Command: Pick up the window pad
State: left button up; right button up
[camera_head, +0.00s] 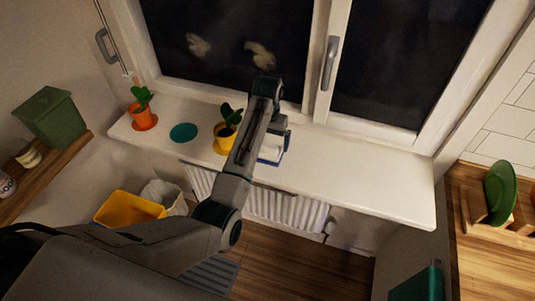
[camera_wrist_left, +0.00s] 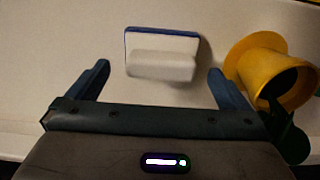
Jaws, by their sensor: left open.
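The window pad, a white block with a blue edge, lies on the white windowsill beside the yellow pot (camera_head: 222,139). In the head view my left arm partly hides the pad (camera_head: 270,155). In the left wrist view the pad (camera_wrist_left: 160,55) shows whole, ahead of and roughly centred between the fingers. My left gripper (camera_wrist_left: 158,80) is open and empty, with a finger toward each side of the pad. In the head view the gripper (camera_head: 276,139) is over the sill at the pad, its fingers partly hidden. My right gripper is not in view.
The yellow pot (camera_wrist_left: 275,72) with its plant stands close to the right finger in the left wrist view. An orange pot (camera_head: 144,120) and a teal disc (camera_head: 183,132) lie farther left on the windowsill (camera_head: 370,178). The sill's right part is clear. The window (camera_head: 375,70) rises behind.

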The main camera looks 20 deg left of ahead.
aim_at(267, 144)
pick_arm(q)
jog(key=shift+f+p, duration=0.25)
jog(key=shift+p, duration=0.1)
notch_tip(267, 144, down, 3)
jog(key=shift+f+p, duration=0.2)
jog(key=shift+p, duration=0.8)
jog(key=shift+f, duration=0.6)
jog(key=c, duration=0.8)
jog(key=shift+o, duration=0.2)
jog(key=shift+w+r, duration=0.1)
